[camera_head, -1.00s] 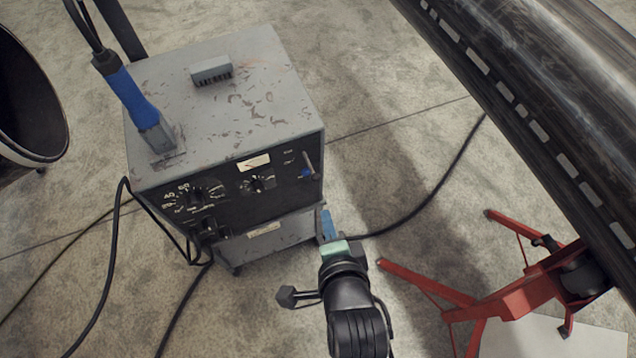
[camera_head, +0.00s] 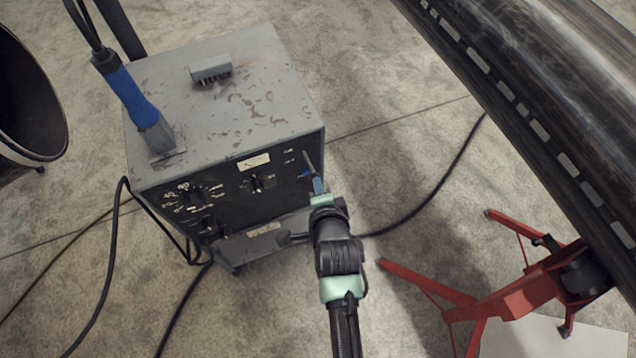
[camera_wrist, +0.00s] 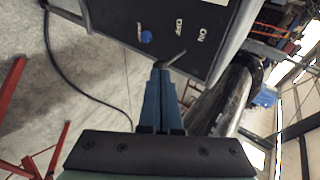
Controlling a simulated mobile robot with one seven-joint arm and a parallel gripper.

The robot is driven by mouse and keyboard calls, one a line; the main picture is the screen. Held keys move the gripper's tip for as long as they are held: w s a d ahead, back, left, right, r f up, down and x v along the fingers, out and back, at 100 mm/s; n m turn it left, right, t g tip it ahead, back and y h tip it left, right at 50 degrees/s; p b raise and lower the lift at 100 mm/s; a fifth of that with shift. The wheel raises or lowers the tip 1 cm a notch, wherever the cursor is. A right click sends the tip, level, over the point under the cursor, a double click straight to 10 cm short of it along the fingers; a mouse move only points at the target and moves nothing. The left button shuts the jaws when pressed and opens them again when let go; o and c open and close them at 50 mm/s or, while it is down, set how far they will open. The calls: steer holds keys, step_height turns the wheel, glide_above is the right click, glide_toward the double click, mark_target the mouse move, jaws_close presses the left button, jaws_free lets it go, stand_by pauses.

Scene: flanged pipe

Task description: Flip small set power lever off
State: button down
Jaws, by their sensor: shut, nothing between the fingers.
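The small power set is a worn grey box (camera_head: 225,105) with a black front panel, standing on the floor at the left of the head view. Its thin metal power lever (camera_head: 308,160) is at the panel's right end and points up. In the wrist view the lever (camera_wrist: 176,60) shows just beyond my fingertips, beside the OFF and ON labels; its base is partly hidden. My gripper (camera_head: 318,186) is shut and empty, with its blue fingers (camera_wrist: 160,75) pointing at the panel, just below the lever. I cannot tell whether they touch it.
A blue-handled tool (camera_head: 130,98) stands on top of the set. A blue knob (camera_wrist: 146,37) is left of the labels in the wrist view. Black cables run over the floor. A red stand (camera_head: 520,295) and a large dark pipe (camera_head: 540,90) are at the right.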

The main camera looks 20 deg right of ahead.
steer(key=shift+w+f, duration=0.2)
steer(key=shift+w, duration=0.15)
step_height(320, 180, down, 4)
steer(key=t+b, duration=0.4)
steer(key=b, duration=0.8)
steer(key=shift+s+m, duration=0.1)
steer(key=shift+m, duration=0.2)
